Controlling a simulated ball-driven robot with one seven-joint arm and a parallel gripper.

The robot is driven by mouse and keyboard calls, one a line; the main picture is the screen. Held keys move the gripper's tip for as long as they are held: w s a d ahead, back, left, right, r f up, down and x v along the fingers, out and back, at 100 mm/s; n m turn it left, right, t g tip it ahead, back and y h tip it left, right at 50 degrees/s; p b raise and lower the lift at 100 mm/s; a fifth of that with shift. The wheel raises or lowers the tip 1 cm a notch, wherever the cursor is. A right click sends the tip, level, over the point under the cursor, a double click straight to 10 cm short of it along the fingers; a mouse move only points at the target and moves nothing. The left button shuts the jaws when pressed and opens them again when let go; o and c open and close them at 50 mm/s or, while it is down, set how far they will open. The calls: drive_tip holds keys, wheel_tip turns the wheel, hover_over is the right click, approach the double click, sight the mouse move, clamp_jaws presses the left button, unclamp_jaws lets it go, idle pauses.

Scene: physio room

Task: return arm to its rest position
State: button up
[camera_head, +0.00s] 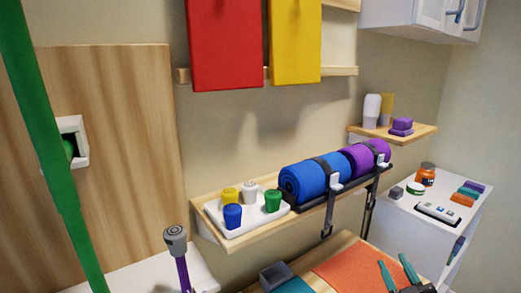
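My gripper (393,263) shows at the bottom right edge, with two teal fingers on a dark base. The fingers stand apart with nothing visible between them. They are seen against an orange mat (345,268) on a wooden surface; I cannot tell their height above it. The rest of my arm is out of view below the frame.
A wall shelf (262,226) holds a white tray (243,231) of several coloured cups and strapped blue (308,181) and purple (362,159) rolls. A white cabinet (401,228) stands right. A green pole (45,140) crosses the left. A grey-topped purple stick (176,240) stands upright.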

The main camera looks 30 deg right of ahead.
drive_tip(key=a+f+g+y, duration=0.9)
drive_tip(key=a+f, duration=0.7)
drive_tip(key=a, duration=0.2)
drive_tip(key=s+a+f+g+y+b, duration=0.1)
drive_tip(key=s+f+g+b, duration=0.5)
drive_tip(key=s+f, duration=0.8)
drive_tip(key=shift+s+a+f+g+b, duration=0.35)
drive_tip(key=shift+s+a+g, duration=0.2)
drive_tip(key=shift+s, duration=0.2)
